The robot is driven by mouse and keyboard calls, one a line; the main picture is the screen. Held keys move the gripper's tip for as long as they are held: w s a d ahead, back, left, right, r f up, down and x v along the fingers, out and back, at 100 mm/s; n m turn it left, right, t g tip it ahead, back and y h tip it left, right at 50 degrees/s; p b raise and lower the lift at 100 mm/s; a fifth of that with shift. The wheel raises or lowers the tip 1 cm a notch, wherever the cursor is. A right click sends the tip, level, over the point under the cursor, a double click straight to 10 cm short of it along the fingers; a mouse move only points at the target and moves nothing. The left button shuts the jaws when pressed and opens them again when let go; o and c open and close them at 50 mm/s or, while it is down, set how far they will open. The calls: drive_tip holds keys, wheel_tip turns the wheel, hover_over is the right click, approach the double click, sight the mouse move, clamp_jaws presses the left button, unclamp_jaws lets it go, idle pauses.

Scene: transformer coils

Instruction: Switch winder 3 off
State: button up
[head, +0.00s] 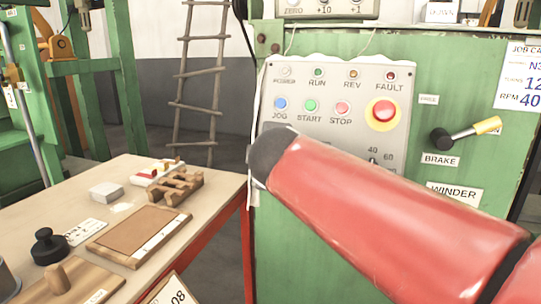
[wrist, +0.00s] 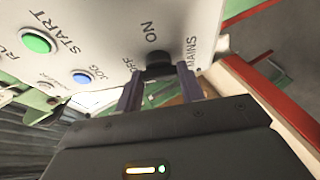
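The winder's control panel (head: 340,95) is pale grey on a green cabinet. In the wrist view a black mains knob (wrist: 158,62) sits on the panel, between the words ON, OFF and MAINS. My gripper (wrist: 160,70) has its two fingers apart, one on each side of the knob, with small gaps seeming to show. Which way the knob points is hard to tell. In the head view my red arm hides the knob and gripper. The WINDER label (head: 454,194) shows no readable number. The POWER lamp (head: 286,74) looks grey and unlit.
The panel also has a red emergency stop (head: 383,112) and start button (head: 310,106). A brake lever (head: 465,133) sticks out at right. A wooden-topped bench (head: 120,185) with blocks and trays stands at left. A ladder (head: 201,80) leans on the wall behind.

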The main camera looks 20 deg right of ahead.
drive_tip(key=o, duration=0.4)
drive_tip(key=v, duration=0.8)
drive_tip(key=shift+f, duration=0.1)
drive_tip(key=s+f+m+g+y, duration=0.1)
drive_tip(key=s+f+m, duration=0.3)
drive_tip(key=f, duration=0.4)
drive_tip(key=s+f+m+g+y, duration=0.1)
drive_tip(key=s+f+m+g, duration=0.3)
drive_tip(key=f, duration=0.4)
drive_tip(key=s+d+f+m+g, duration=0.1)
drive_tip(key=s+f+m+g, duration=0.1)
drive_tip(key=s+f+m, duration=0.4)
drive_tip(key=shift+s+d+f+g+y, duration=0.1)
drive_tip(key=shift+s+f+g+y, duration=0.1)
drive_tip(key=shift+f, duration=0.6)
drive_tip(key=shift+s+f+g+y, duration=0.1)
drive_tip(key=shift+f+g+y, duration=0.1)
drive_tip(key=shift+f, duration=0.6)
